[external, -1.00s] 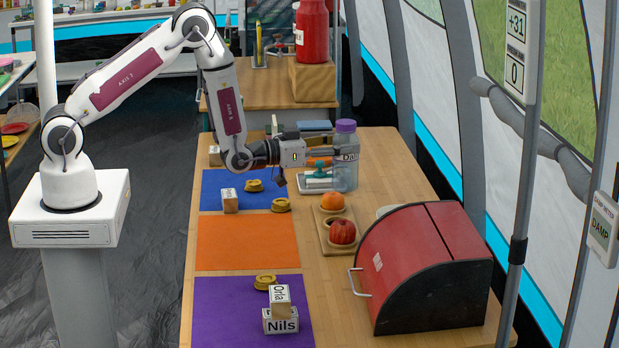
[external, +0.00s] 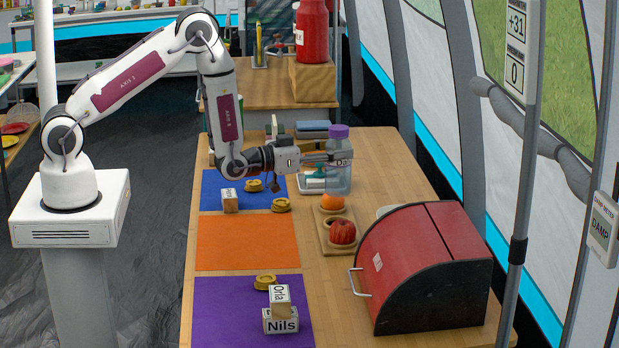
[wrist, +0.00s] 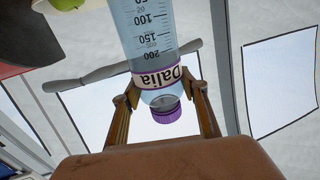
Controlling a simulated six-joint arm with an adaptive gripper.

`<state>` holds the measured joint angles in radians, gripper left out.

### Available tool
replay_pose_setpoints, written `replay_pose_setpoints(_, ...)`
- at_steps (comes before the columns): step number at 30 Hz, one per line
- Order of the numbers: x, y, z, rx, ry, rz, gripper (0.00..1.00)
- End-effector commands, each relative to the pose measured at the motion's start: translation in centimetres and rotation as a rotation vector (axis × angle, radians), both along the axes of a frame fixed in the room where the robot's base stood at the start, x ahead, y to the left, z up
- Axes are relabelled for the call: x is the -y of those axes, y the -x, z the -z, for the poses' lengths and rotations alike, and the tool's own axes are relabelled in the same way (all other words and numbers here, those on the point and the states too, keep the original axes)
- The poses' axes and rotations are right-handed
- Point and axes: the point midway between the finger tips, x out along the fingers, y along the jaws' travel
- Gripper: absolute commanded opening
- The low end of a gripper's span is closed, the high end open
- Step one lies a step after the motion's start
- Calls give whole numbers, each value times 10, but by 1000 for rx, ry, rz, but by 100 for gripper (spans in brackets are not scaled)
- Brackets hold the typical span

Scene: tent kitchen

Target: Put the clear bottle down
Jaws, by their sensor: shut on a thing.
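The clear bottle (external: 338,175) has a purple lid, a scale and a label reading "Dalia". It stands upright in the external view, near the far right part of the wooden table (external: 370,175). My gripper (external: 335,157) is shut on it just below the lid. In the wrist view the bottle (wrist: 150,30) lies between the two fingers of my gripper (wrist: 160,88), at the label. I cannot tell whether its base touches the table.
A metal tray (external: 305,187) with a teal-handled item lies just left of the bottle. A wooden board (external: 325,240) holds an orange (external: 332,201) and a red apple (external: 342,231) in front. A red bread bin (external: 410,260) stands nearer. Blue (external: 210,185), orange (external: 245,243) and purple (external: 225,310) mats lie left.

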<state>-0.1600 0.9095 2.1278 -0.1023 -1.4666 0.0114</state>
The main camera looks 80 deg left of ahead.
Motion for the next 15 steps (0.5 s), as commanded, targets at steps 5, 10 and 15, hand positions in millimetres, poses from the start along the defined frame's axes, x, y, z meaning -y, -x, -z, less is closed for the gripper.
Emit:
replay_pose_setpoints(5, 0, 0, 21, -1, 0, 0, 21)
replay_pose_setpoints(10, 0, 0, 33, 1, 0, 0, 21)
replay_pose_setpoints(15, 0, 0, 37, 1, 0, 0, 21)
